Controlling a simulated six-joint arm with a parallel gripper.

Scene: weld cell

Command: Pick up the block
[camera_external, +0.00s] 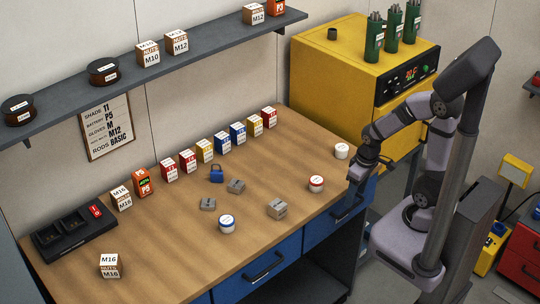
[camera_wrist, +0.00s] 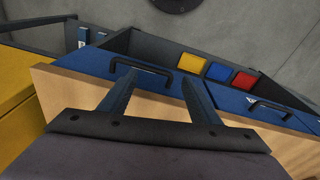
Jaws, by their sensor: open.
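Three small grey blocks lie on the wooden workbench (camera_external: 165,244): one near the middle (camera_external: 236,186), one left of it (camera_external: 208,204), and a larger, lighter one nearer the front edge (camera_external: 277,208). I cannot tell which is the task's block. My gripper (camera_external: 362,174) is at the bench's right end, well to the right of the grey blocks and apart from them. In the wrist view my gripper (camera_wrist: 160,86) has its two fingers spread, with nothing held between them. No grey block shows in the wrist view.
Several small boxes line the back. A black charger (camera_external: 75,234) is at left, a yellow machine (camera_external: 330,70) at back right.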

